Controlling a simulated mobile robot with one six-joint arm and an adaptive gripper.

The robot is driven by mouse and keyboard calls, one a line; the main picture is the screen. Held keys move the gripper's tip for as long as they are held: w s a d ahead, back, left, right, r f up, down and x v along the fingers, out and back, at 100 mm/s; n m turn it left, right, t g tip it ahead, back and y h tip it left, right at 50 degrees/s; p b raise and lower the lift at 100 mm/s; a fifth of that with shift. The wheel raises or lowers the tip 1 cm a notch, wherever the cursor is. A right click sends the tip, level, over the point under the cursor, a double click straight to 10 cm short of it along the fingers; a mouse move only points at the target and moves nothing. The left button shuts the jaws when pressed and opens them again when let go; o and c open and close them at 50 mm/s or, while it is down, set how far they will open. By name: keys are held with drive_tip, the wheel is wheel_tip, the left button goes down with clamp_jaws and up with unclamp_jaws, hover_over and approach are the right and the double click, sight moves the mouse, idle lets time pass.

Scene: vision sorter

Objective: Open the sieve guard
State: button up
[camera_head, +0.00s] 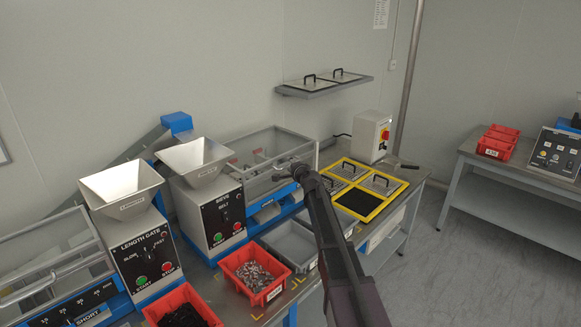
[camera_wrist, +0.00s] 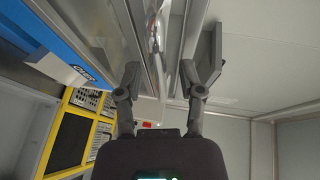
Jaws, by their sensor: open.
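The sieve machine's control box (camera_head: 216,218) carries a sieve label, two buttons and a hopper (camera_head: 196,160) above it. The sieve guard (camera_head: 265,187), a clear panel in a grey metal frame, stands to the right of that box and looks closed. My gripper (camera_head: 299,172) is at the guard's right front part. In the wrist view my gripper (camera_wrist: 161,72) is open, with metal rails and clear panelling (camera_wrist: 158,35) between and beyond its fingers. I cannot tell whether a finger touches the guard. My arm hides part of the bench in the head view.
A yellow-framed sieve rack (camera_head: 369,187) lies on the bench to the right, beside a grey switch box (camera_head: 372,136). A red bin of metal parts (camera_head: 254,276) and a grey bin (camera_head: 289,243) stand in front. A length gate machine (camera_head: 146,259) is at left.

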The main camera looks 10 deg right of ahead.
clamp_jaws()
drive_tip(key=shift+d+r+p, duration=0.1)
drive_tip(key=shift+r+p, duration=0.1)
drive_tip(key=shift+p, duration=0.1)
